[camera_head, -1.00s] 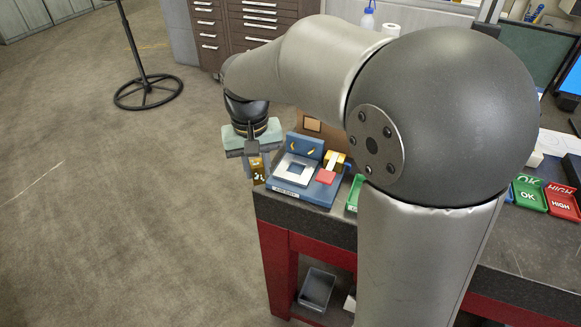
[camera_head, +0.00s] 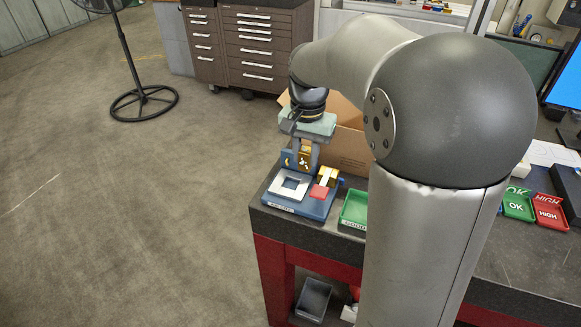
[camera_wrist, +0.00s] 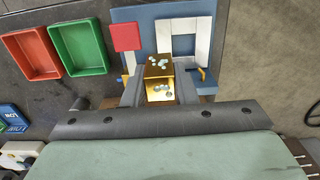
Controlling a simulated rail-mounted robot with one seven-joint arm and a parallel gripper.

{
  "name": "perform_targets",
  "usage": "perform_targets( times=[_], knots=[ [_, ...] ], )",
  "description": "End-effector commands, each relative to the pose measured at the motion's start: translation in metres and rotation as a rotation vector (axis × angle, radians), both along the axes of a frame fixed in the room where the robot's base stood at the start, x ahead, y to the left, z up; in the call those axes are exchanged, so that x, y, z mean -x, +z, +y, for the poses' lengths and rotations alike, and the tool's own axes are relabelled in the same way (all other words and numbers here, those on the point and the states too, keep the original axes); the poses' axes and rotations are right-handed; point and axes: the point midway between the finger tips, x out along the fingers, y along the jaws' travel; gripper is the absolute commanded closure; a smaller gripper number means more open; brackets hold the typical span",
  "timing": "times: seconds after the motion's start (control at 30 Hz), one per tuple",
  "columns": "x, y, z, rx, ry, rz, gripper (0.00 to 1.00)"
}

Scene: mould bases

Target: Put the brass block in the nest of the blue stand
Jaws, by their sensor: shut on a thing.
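My gripper (camera_head: 304,164) is shut on the brass block (camera_head: 303,158), a gold cube with pale marks on its faces. The block also shows between the fingers in the wrist view (camera_wrist: 159,68). It is held above the back part of the blue stand (camera_head: 313,212). In the wrist view, the white frame (camera_wrist: 203,40) lies just beyond the block. My gripper partly hides the stand's upright back.
A green tray (camera_head: 354,208) stands right of the stand; a red tray (camera_wrist: 30,53) shows beyond it in the wrist view. A yellow and white piece (camera_head: 328,177) rises at the stand's right. An open cardboard box (camera_head: 346,145) is behind. The table edge is close in front.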

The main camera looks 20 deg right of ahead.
Motion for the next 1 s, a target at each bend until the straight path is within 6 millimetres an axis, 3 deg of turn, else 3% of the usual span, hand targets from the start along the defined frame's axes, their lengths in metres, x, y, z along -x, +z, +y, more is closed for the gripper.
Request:
perform_targets(
  times=[0.1,0.23,0.43,0.6,1.0],
  knots=[
    [-0.013,-0.022,0.011,0.000,0.001,0.008,1.00],
    [-0.022,-0.037,0.019,0.001,0.000,0.004,1.00],
    [-0.031,-0.050,0.025,0.001,0.001,0.004,1.00],
    [-0.032,-0.075,0.026,0.001,-0.001,0.006,1.00],
    [-0.032,-0.085,0.026,0.000,0.000,0.001,1.00]
  ],
)
